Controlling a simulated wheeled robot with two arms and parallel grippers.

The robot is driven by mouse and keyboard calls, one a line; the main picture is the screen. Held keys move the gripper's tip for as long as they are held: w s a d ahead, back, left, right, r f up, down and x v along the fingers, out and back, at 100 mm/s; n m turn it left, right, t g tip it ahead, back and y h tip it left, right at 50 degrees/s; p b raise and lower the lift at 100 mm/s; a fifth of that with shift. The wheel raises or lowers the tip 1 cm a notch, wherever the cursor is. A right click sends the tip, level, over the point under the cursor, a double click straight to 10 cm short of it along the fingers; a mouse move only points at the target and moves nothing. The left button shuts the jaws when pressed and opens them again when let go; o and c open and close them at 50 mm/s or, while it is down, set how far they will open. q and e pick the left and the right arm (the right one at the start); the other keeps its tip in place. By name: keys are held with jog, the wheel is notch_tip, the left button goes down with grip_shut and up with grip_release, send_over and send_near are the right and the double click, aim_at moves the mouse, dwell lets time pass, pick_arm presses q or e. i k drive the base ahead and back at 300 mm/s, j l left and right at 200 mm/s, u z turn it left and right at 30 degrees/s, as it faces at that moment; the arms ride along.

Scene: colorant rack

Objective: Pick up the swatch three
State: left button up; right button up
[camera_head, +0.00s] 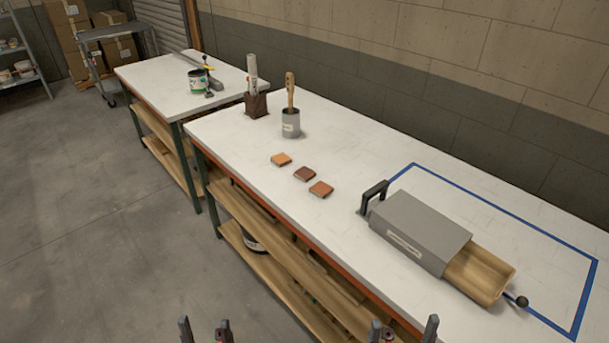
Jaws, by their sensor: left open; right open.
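The far one is an orange swatch (281,159), the middle one a dark brown swatch (304,174), the near one a reddish-orange swatch (321,189). I cannot tell which is swatch three; no numbers are legible. My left gripper (205,328) is open and empty at the bottom edge, over the floor side, well short of the swatches. My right gripper (404,329) is open and empty at the bottom edge, near the bench's front edge. Only the fingertips show.
A grey cup (291,125) with a brush and a brown holder (256,105) stand behind. The bench around the swatches is clear.

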aim_at(304, 174)
jog(key=i+j+z, duration=0.25)
jog(key=i+j, duration=0.2)
jog(key=j, duration=0.25)
jog(key=i+j+z, duration=0.15)
jog(key=j, duration=0.25)
jog(key=i+j+z, duration=0.15)
jog(key=j, duration=0.25)
jog(key=i+j+z, duration=0.1)
jog(key=i+j, duration=0.15)
jog(key=j, duration=0.2)
jog(key=i+j+z, duration=0.15)
jog(key=j, duration=0.3)
jog(key=i+j+z, duration=0.1)
jog(key=j, duration=0.35)
jog(key=i+j+z, duration=0.15)
jog(key=j, duration=0.3)
